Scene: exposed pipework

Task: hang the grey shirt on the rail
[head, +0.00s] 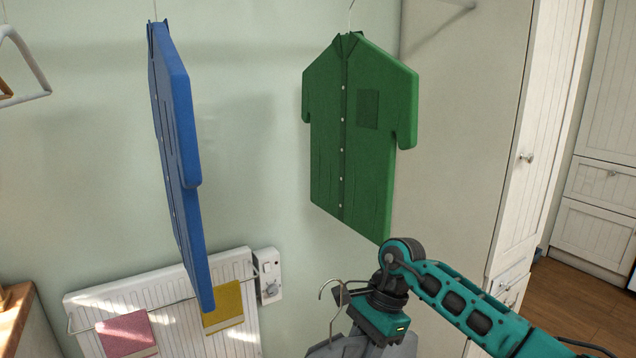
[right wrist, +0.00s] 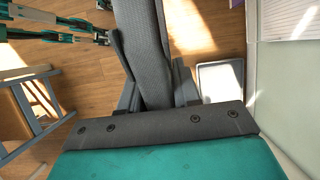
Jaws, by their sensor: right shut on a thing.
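The grey shirt (head: 352,346) is at the bottom of the head view, mostly cut off by the frame edge. Its wire hanger hook (head: 329,293) stands up above its collar. My right gripper (right wrist: 152,88) is shut on the grey shirt, which also shows as a long grey strip (right wrist: 141,45) between the fingers in the right wrist view. The rail is not clearly in view; the hooks of the hanging shirts run out of the top of the frame.
A blue shirt (head: 178,150) hangs edge-on at left, and a green shirt (head: 350,135) hangs right of it, with a gap between. An empty white hanger (head: 28,62) is at far left. A radiator (head: 185,325) with cloths is below. A tall cupboard (head: 465,130) stands at right.

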